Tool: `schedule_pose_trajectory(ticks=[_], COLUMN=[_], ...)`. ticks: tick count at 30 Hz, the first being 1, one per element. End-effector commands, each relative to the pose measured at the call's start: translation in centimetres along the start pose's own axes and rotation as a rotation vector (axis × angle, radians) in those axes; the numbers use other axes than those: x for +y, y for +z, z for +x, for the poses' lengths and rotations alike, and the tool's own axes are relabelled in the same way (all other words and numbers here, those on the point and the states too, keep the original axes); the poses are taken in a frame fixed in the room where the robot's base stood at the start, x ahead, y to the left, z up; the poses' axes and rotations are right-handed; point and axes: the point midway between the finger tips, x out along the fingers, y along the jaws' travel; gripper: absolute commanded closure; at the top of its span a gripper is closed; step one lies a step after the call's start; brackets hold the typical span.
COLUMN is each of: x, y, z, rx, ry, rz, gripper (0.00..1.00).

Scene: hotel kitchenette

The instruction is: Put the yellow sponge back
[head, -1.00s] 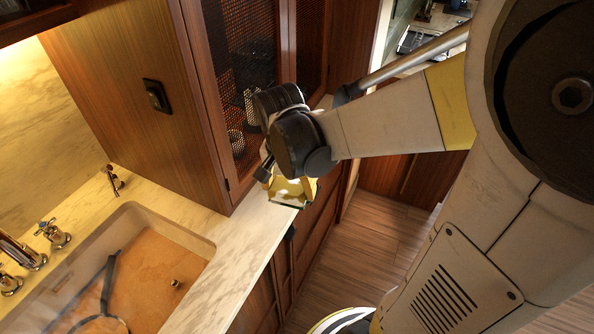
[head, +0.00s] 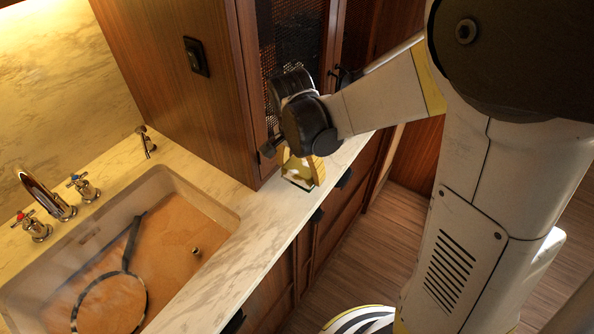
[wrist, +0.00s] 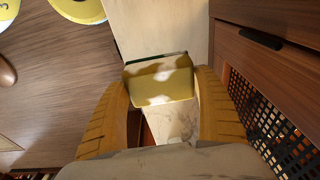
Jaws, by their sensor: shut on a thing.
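The yellow sponge (wrist: 160,80) is between the two yellow fingers of my gripper (wrist: 165,95) in the wrist view, with a thin dark green layer along its far edge. My gripper is shut on it. In the head view my gripper (head: 303,168) holds the sponge (head: 296,182) low over the narrow marble counter (head: 272,215), in front of the mesh-door cabinet. I cannot tell whether the sponge touches the counter. The wrist and fingers hide part of it there.
A sink (head: 215,212) with a round-rimmed, dark-handled utensil (head: 127,255) lies to the left, with a faucet (head: 45,195) behind it. The wooden cabinet (head: 180,95) rises close to my gripper. Drawers with dark handles line the counter's front; wood floor is right.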

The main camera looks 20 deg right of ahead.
Motion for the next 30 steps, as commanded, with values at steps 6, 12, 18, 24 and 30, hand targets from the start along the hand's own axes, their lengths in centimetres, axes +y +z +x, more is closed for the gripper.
schedule_pose_trajectory(ticks=[6,12,18,24,30], x=[0.0,0.1,0.1,0.1,0.1], y=[0.5,0.5,0.6,0.6,0.5], z=[3.5,3.6,4.0,3.9,3.5], rx=[0.000,0.000,0.000,0.000,0.000], ry=[0.000,0.000,0.000,0.000,0.000], rz=[0.000,0.000,0.000,0.000,0.000], gripper=[0.46,0.46,0.46,0.00,0.00])
